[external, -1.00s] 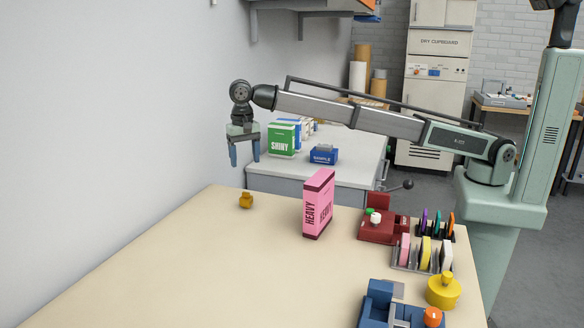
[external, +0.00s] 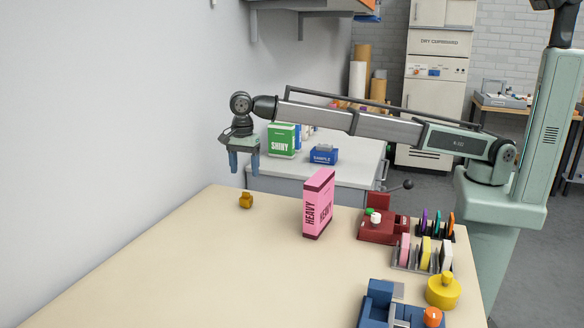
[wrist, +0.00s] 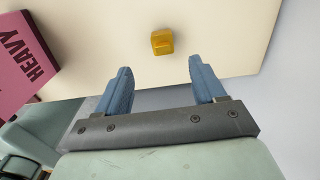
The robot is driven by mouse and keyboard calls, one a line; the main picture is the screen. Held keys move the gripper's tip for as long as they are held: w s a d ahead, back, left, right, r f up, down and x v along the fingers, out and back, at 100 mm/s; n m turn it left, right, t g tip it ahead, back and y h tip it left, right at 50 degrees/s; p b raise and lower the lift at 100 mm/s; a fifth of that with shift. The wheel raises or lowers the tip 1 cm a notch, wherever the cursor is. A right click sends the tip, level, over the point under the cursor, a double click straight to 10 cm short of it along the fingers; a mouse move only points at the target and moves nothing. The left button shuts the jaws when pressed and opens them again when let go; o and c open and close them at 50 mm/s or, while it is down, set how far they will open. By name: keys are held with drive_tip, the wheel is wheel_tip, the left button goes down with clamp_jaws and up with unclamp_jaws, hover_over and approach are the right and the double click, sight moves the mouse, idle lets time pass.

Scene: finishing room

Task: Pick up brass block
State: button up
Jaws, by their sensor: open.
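The brass block (external: 246,200) is a small golden piece near the far left edge of the table. In the wrist view the brass block (wrist: 162,41) lies on the table beyond the fingertips, roughly between their lines. My gripper (external: 244,171) is open and empty, with its blue fingers pointing down. It hangs above and slightly behind the block, apart from it. The wrist view shows the two spread fingers of my gripper (wrist: 158,70) with nothing between them.
A pink HEAVY box (external: 318,204) stands right of the block, also at left in the wrist view (wrist: 20,60). A red fixture (external: 383,228), a rack of coloured discs (external: 425,252), a yellow knobbed piece (external: 443,291) and a blue fixture (external: 380,305) sit farther right. The table's front left is clear.

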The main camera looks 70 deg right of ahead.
sight(246, 193)
wheel_tip(246, 193, down, 5)
drive_tip(key=shift+r, duration=0.1)
drive_tip(key=shift+w+d+f, duration=0.1)
drive_tip(key=shift+d+f, duration=0.05)
drive_tip(key=shift+f, duration=1.25)
drive_tip(key=shift+w+d+f, duration=0.1)
drive_tip(key=shift+f, duration=1.25)
clamp_jaws()
